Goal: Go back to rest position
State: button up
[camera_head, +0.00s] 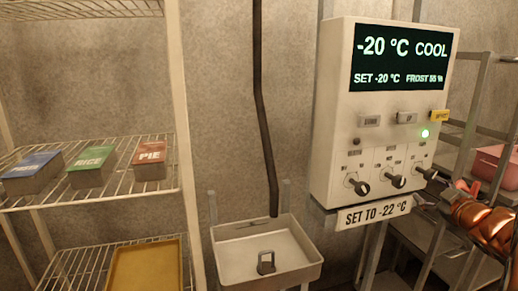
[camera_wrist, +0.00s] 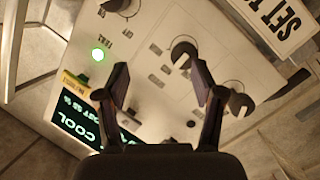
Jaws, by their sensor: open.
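My gripper (camera_wrist: 160,85) is open and empty in the wrist view, with its two dark fingers spread in front of the control box (camera_wrist: 150,110). Black-and-silver knobs (camera_wrist: 184,52) show beyond and beside the fingertips; I see no contact with them. In the head view, the pale control box (camera_head: 338,120) stands right of centre. Its display (camera_head: 400,60) reads -20 °C COOL, SET -20 °C, FROST 55 %. A green light (camera_head: 425,134) is lit above three knobs (camera_head: 393,181). My copper-coloured arm (camera_head: 488,222) is at the right edge.
A sign (camera_head: 374,214) below the box reads SET TO -22 °C. A wire shelf (camera_head: 120,180) at left holds blue, green and red labelled boxes. A tray with a padlock (camera_head: 266,262) stands at bottom centre. A rack with a pink bin (camera_head: 492,168) is at right, near my arm.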

jog(key=s+a+f+m+g+p, duration=0.2)
jog(key=s+a+g, duration=0.4)
jog(key=s+a, duration=0.4)
jog(key=s+a+f+m+g+p, duration=0.2)
jog(key=s+a+g, duration=0.4)
jog(key=s+a, duration=0.5)
jog(key=s+a+f+m+g+p, duration=0.2)
jog(key=s+a+f+g, duration=0.3)
jog(key=s+a, duration=0.6)
jog(key=s+m+g, duration=0.1)
jog(key=s, duration=0.5)
jog(key=shift+s+f+y, duration=0.2)
jog(key=shift+s+y, duration=0.2)
